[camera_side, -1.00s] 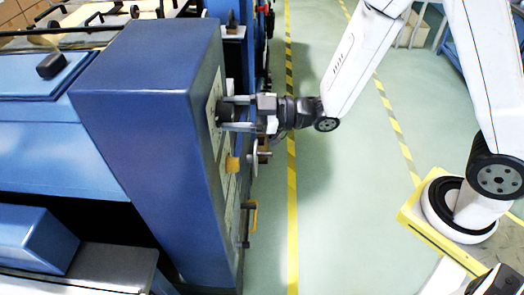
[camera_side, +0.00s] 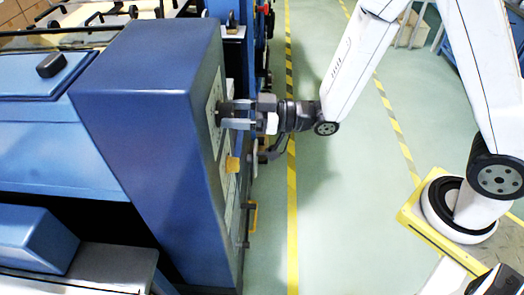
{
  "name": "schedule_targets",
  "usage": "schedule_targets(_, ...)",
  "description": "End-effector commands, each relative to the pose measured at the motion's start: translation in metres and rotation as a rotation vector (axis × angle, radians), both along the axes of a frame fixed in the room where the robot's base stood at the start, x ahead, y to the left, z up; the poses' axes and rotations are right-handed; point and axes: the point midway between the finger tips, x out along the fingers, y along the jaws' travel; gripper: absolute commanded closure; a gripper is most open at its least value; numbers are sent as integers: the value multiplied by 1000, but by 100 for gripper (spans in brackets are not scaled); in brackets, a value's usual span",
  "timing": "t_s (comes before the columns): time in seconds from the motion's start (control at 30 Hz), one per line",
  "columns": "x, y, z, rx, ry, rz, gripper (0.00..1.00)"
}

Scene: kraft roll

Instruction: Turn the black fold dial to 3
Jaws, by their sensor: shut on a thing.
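The black fold dial (camera_side: 219,116) sits on the right-hand face of the blue machine housing (camera_side: 150,110), on a pale panel. Only a little of it shows between the fingers. My gripper (camera_side: 226,115) reaches in from the right, roughly level, and is shut on the dial. One finger shows dark above and the other light grey below. The dial's numbers and pointer are too small and too hidden to read.
Below the dial on the same face are a yellow knob (camera_side: 233,165) and a yellow-ended handle (camera_side: 252,217).

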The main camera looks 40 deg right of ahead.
Motion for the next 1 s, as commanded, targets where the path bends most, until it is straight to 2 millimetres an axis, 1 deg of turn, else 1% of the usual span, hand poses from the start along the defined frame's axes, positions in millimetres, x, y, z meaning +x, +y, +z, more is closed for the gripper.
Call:
schedule_targets(0.03, 1, 2, 2, 2, -7, 5, 94)
schedule_targets(0.07, 1, 2, 2, 1, -8, 5, 32)
schedule_targets(0.1, 1, 2, 2, 1, -8, 5, 19)
schedule_targets(0.17, 1, 2, 2, 2, -9, 4, 0)
schedule_targets(0.4, 3, 0, 2, 1, -8, -3, 0)
schedule_targets(0.73, 0, -1, 1, 0, -4, -1, 0)
schedule_targets(0.87, -4, -7, 0, -1, -3, -1, 0)
schedule_targets(1.0, -13, -17, -1, -2, -3, -4, 0)
